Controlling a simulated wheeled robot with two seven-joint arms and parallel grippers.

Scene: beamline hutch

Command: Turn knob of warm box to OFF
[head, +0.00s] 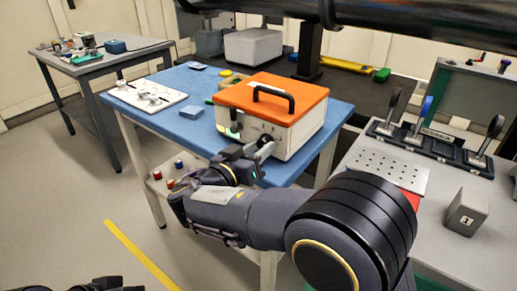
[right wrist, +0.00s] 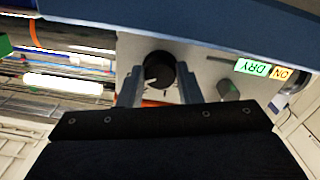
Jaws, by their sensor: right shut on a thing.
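The warm box appears to be the off-white box (head: 300,130) with an orange lid and black handle on the blue table. My right gripper (head: 262,148) reaches its front panel. In the right wrist view, the right gripper's fingers (right wrist: 158,88) stand either side of a round black knob (right wrist: 158,68) on the pale panel and are shut on it. The knob's pointer direction cannot be read clearly. A green DRY label (right wrist: 251,68) and an orange ON label (right wrist: 282,73) appear upside down beside it. My left gripper's jaws do not show.
A grey bench at the right carries several levers (head: 425,115) and a perforated plate (head: 388,165). Open floor (head: 60,190) lies at the left.

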